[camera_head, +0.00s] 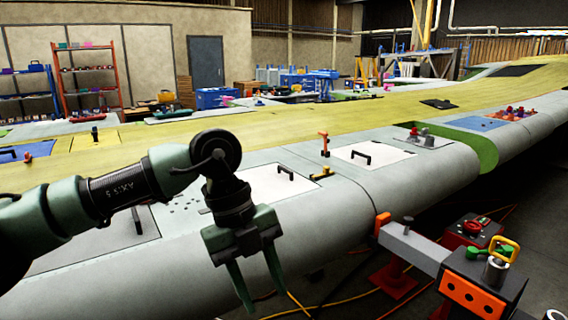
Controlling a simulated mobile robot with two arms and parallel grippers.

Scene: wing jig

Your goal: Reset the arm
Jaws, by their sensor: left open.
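My left arm comes in from the left, and my left gripper (262,300) hangs at its end with the fingers pointing down. The two green fingers are spread apart with nothing between them. The gripper shows in front of the rounded grey edge of the wing (335,215); I cannot tell how far apart they are. My right gripper is not in view.
On the wing are a white panel with a black handle (361,157), another handle (286,172) and an orange clamp (324,144). A grey fixture arm with an orange-fronted block (470,296) stands at the lower right. Cables lie on the dark floor.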

